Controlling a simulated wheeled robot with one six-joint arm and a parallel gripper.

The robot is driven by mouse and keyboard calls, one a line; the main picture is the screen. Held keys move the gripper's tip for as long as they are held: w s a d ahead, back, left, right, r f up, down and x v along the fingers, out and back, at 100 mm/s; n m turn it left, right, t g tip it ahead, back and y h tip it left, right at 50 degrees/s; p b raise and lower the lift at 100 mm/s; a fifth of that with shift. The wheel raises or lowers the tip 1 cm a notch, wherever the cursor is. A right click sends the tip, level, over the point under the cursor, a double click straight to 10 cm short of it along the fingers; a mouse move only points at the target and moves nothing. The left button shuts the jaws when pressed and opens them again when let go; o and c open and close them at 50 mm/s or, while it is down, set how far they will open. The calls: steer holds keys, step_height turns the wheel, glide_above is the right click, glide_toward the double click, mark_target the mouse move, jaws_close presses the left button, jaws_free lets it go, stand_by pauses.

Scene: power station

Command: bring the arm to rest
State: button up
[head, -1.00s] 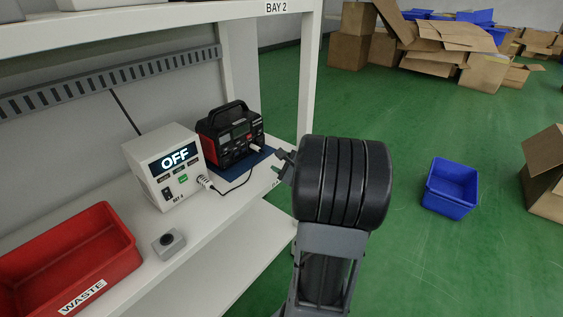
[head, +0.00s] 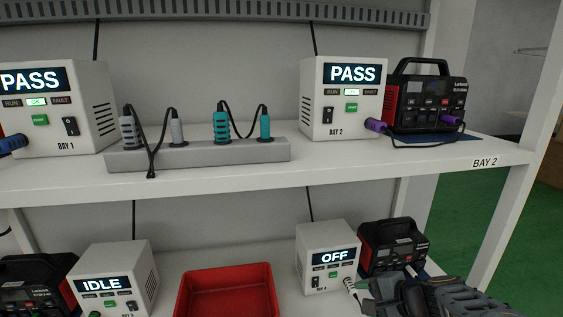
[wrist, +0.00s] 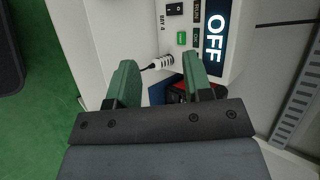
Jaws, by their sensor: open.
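My gripper (wrist: 160,90) shows in the wrist view with its two green fingers apart and nothing between them. In the head view my arm's end (head: 425,295) is at the bottom right, in front of the lower shelf. The tester reading OFF (head: 328,258) stands on that lower shelf, and it also shows close by at the right in the wrist view (wrist: 212,40). A white plug and cable (wrist: 160,63) lie beyond the fingers. A black and red power unit (head: 392,245) stands beside the tester, partly hidden behind the fingers in the wrist view.
The upper shelf (head: 230,180) carries two testers reading PASS, a power strip (head: 200,153) with several plugs, and another power unit (head: 425,100). Below are a red bin (head: 228,290) and a tester reading IDLE (head: 112,280). A shelf post (head: 515,180) stands right; green floor lies beyond.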

steer(key=s+a+r+n+g+h+p, duration=0.3)
steer(key=s+r+n+h+p, duration=0.4)
steer(key=r+n, duration=0.5)
steer(key=s+r+p, duration=0.1)
steer(key=s+p, duration=0.1)
steer(key=p, duration=0.1)
steer(key=shift+s+a+n+g, duration=0.3)
steer(key=shift+n+g, duration=0.1)
steer(key=shift+f, duration=0.1)
